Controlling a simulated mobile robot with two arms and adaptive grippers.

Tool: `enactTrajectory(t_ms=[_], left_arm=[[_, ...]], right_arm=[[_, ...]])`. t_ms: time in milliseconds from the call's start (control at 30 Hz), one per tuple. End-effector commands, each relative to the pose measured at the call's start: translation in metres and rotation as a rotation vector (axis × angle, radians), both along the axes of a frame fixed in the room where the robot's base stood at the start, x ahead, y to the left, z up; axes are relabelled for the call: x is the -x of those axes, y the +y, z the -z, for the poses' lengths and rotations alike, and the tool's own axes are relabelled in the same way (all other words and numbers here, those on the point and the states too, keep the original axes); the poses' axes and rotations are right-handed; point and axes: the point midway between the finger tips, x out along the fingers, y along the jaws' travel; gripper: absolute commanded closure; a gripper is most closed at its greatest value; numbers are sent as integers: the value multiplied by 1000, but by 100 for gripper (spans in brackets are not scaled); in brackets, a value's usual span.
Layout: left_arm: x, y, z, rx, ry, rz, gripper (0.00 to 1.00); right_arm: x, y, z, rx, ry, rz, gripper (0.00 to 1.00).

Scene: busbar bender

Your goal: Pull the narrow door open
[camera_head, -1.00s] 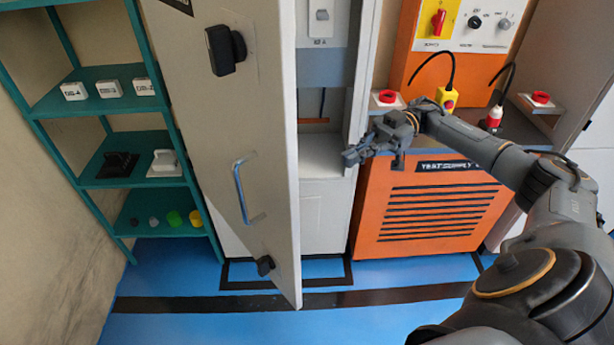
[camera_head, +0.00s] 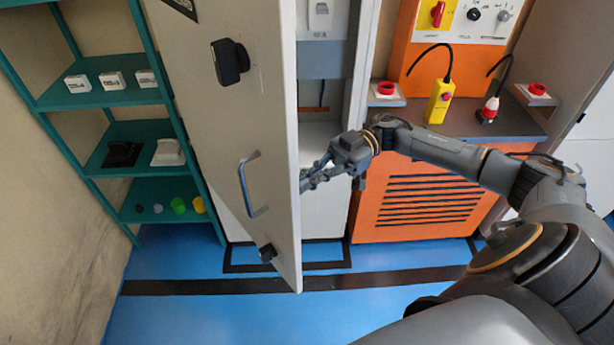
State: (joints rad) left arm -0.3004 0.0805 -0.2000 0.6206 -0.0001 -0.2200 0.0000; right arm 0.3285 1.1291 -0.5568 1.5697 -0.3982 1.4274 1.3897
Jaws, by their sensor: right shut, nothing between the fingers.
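The narrow door (camera_head: 222,120) is a pale grey panel that stands ajar in front of a white cabinet. The cabinet interior (camera_head: 322,150) shows behind and above the gripper. My left gripper is not in view.
A teal shelf (camera_head: 125,98) with small parts stands left of the door. An orange test cabinet (camera_head: 425,205) stands to the right, with a yellow pendant (camera_head: 439,103) and a red plug (camera_head: 488,110) on top. The blue floor (camera_head: 200,320) in front is clear.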

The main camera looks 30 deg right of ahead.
Motion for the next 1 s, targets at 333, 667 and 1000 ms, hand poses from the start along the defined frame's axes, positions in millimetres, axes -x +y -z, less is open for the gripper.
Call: enactTrajectory(t_ms=[333,667,1000], left_arm=[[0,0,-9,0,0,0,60],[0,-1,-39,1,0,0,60],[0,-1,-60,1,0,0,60]], right_arm=[[4,24,-3,-3,-1,-3,100],[9,137,-8,-10,-4,-9,100],[-23,290,-7,-6,-4,-5,100]])
